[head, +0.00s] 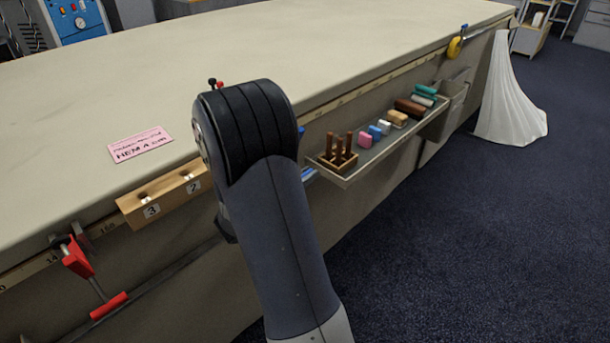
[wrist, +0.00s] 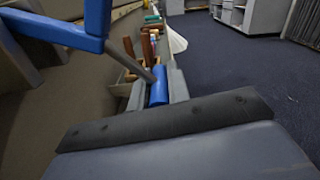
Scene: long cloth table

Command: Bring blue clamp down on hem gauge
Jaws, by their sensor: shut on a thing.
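The blue clamp (wrist: 80,34) fills the upper left of the wrist view, with its blue frame close to the camera. A grey rod leads to its blue handle (wrist: 158,88). My gripper (wrist: 157,92) is shut on this handle, with one grey finger on each side. In the head view my arm hides my gripper and most of the clamp; only blue bits (head: 307,173) show beside it. Clamp contact is not visible.
A red clamp (head: 77,258) hangs on the table edge at left. A pink note (head: 140,144) lies on the cloth table (head: 330,45). A side tray (head: 345,180) holds wooden pegs and several coloured blocks. A yellow tape (head: 455,46) and white cloth (head: 508,95) are farther right.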

